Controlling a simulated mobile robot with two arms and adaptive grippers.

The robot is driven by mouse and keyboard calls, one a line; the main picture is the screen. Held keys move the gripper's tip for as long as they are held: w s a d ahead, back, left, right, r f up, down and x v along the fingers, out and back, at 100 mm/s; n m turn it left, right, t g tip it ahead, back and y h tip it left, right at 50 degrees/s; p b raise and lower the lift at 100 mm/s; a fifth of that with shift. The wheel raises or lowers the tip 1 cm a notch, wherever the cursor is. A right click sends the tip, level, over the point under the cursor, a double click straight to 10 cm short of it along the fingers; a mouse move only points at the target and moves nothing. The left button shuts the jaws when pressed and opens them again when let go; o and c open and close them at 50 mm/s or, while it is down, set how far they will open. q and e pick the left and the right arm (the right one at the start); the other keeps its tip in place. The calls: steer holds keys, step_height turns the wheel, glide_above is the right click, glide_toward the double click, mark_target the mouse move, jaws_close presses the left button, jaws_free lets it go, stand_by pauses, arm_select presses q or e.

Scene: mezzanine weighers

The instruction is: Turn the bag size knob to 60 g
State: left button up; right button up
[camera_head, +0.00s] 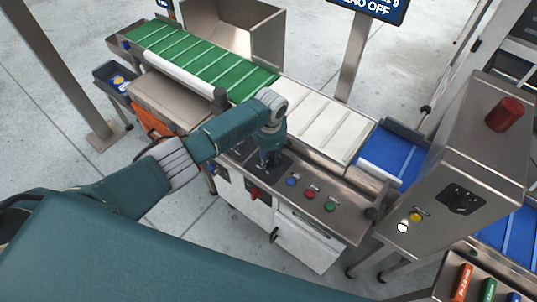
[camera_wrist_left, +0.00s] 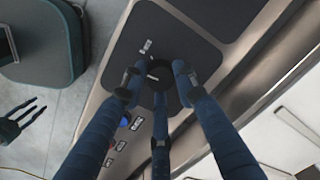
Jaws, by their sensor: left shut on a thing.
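The bag size knob (camera_wrist_left: 158,73) is a dark round knob on a black panel plate (camera_wrist_left: 184,28), seen in the left wrist view between my fingers. My left gripper (camera_wrist_left: 155,85) is shut on it, with its fingers around its sides. Small white markings (camera_wrist_left: 145,46) show beside the knob; I cannot read them or the knob's setting. In the head view my left gripper (camera_head: 268,162) reaches down onto the steel console, and its hand hides the knob. My right gripper (camera_wrist_left: 20,112) appears at the left of the wrist view, fingers spread, away from the console.
Blue (camera_head: 291,181), red (camera_head: 310,194) and green (camera_head: 330,207) buttons sit right of the gripper on the console. A red switch (camera_head: 255,193) is on the front face. Green (camera_head: 205,55) and white (camera_head: 325,118) conveyors run behind. A steel cabinet (camera_head: 455,160) stands at right.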

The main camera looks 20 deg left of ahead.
mark_target(270, 160)
arm_select(q)
steer(key=shift+w+d+r+n+p, duration=0.1)
steer(key=shift+n+p, duration=0.35)
steer(key=shift+n, duration=0.7)
steer(key=shift+w+n+p, duration=0.1)
steer(key=shift+n+p, duration=0.3)
steer(key=shift+n, duration=0.75)
steer(key=o, duration=1.1)
steer(key=shift+o, duration=0.2)
steer(key=shift+s, duration=0.1)
step_height(270, 160, up, 12)
steer(key=shift+d, duration=0.2)
steer(key=shift+s, duration=0.1)
